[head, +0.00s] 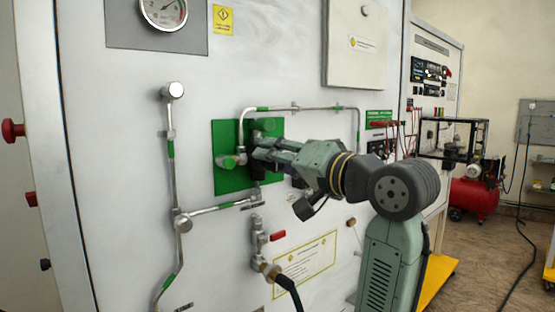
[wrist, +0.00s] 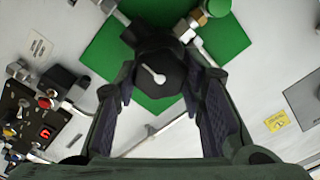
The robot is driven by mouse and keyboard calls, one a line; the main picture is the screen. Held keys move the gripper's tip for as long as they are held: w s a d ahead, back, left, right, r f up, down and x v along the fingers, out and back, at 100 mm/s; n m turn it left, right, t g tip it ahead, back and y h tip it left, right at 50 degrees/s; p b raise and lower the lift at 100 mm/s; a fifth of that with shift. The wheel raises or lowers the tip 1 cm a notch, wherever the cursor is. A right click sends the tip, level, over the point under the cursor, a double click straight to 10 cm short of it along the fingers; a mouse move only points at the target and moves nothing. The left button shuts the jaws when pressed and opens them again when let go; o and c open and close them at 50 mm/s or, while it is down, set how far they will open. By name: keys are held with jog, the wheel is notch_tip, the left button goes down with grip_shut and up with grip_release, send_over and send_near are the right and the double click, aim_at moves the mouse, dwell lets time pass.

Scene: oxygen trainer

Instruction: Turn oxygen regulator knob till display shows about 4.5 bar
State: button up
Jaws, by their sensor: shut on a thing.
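The black regulator knob (wrist: 158,76) with a white pointer mark sits on a green plate (wrist: 228,42) in the wrist view. My gripper (wrist: 160,85) has one finger on each side of the knob and is shut on it. In the head view my gripper (head: 258,160) reaches the green plate (head: 228,182) from the right and largely hides the knob.
Metal pipes (head: 174,140) and a green-capped fitting (head: 228,161) surround the plate. A red-handled valve (head: 276,236) with a black hose is below. A round gauge (head: 163,12) is at upper left. A red compressor (head: 474,197) stands on the floor at right.

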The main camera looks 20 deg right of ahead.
jog(key=o, duration=1.1)
jog(key=shift+o, duration=0.2)
jog(key=v, duration=1.2)
jog(key=shift+s, duration=0.1)
